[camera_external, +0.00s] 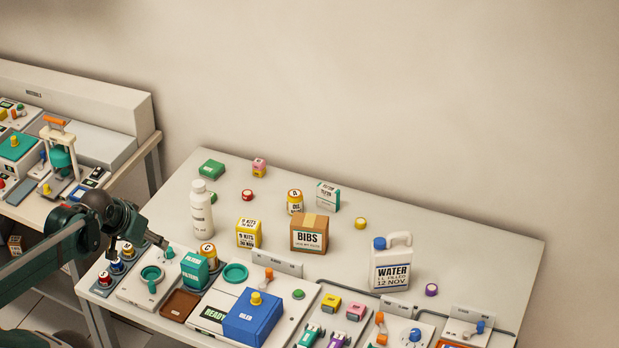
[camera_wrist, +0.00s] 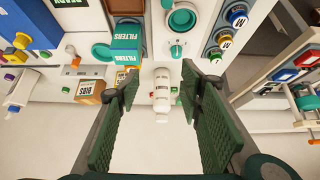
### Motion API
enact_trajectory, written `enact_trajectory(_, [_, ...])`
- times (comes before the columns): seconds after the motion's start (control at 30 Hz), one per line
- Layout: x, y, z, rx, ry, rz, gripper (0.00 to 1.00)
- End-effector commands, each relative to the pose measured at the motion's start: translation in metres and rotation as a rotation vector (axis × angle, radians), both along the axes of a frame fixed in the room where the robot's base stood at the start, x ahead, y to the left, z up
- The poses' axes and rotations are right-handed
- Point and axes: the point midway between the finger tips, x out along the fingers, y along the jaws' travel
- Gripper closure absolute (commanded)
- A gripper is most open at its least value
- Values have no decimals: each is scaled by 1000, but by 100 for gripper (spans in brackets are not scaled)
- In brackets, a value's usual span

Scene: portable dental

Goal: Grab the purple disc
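The purple disc (camera_external: 431,289) is a small round piece lying on the white table, just right of the water jug (camera_external: 391,264). In the wrist view, a small purple spot at the far left edge (camera_wrist: 8,77) appears to be this disc. My gripper (camera_external: 163,243) is at the left end of the table, far from the disc. In the wrist view my gripper (camera_wrist: 160,82) has its two green fingers spread wide apart, with nothing held between them.
A white bottle (camera_external: 202,209), yellow kits box (camera_external: 249,233), BIBS box (camera_external: 309,235) and teal filters box (camera_external: 194,270) stand between my gripper and the disc. Device panels and a blue box (camera_external: 252,317) fill the front. The table's right side is mostly clear.

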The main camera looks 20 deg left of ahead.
Motion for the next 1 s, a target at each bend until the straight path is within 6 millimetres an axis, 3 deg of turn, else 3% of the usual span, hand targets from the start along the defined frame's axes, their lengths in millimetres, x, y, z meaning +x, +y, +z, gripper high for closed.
enact_trajectory(0.47, [0, 0, 49, 1, 0, -1, 63])
enact_trajectory(1.0, [43, -30, 90, 78, 50, -179, 63])
